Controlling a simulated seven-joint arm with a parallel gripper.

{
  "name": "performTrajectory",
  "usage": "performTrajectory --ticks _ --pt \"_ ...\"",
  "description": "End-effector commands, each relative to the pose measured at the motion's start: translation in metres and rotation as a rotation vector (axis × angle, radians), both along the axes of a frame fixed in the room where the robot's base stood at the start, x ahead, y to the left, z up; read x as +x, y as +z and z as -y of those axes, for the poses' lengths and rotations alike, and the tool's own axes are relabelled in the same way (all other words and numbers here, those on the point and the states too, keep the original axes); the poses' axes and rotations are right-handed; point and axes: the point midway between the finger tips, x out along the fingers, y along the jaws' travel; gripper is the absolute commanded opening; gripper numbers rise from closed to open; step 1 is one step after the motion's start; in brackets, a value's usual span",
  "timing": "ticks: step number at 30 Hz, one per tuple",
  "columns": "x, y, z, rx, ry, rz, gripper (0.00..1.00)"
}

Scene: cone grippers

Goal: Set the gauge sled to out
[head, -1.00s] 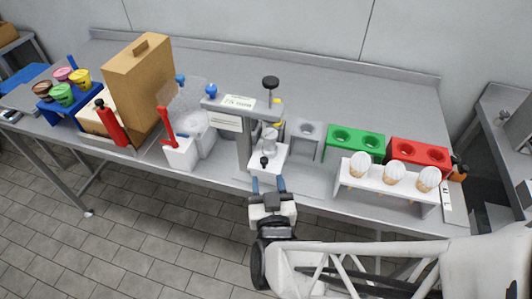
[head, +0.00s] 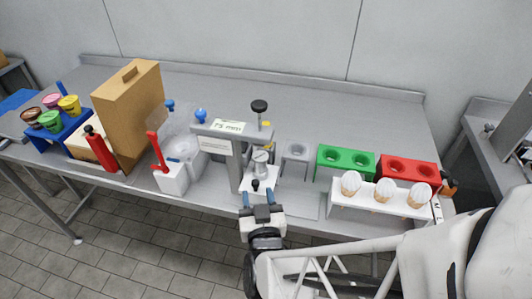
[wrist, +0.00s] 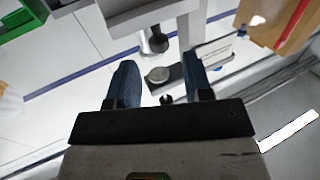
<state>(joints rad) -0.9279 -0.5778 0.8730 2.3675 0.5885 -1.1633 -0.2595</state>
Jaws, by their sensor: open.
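The gauge stand (head: 235,160) is a grey frame with a labelled top arm. My gripper (head: 258,193) is open at the sled's front edge, fingers pointing at the stand. I cannot tell whether a finger touches the knob.
A white rack with several cones (head: 382,205) and green (head: 345,160) and red (head: 408,171) holders stand right of the stand. A white box with a red lever (head: 170,180), a tall brown box (head: 130,115) and a red bottle (head: 99,148) stand left. The back of the table is clear.

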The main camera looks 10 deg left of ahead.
Motion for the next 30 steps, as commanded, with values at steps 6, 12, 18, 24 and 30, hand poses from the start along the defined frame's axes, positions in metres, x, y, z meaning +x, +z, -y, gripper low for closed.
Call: performTrajectory --ticks 6,12,18,24,30 --pt "0.022 0.0 -0.009 0.001 -0.002 0.0 0.46" --pt "0.038 0.0 -0.016 0.001 -0.001 0.0 0.46" --pt "0.045 0.0 -0.019 0.0 0.0 0.0 0.46" --pt "0.046 0.0 -0.019 0.001 0.0 0.0 0.46" --pt "0.046 0.0 -0.019 0.001 0.0 0.0 0.31"
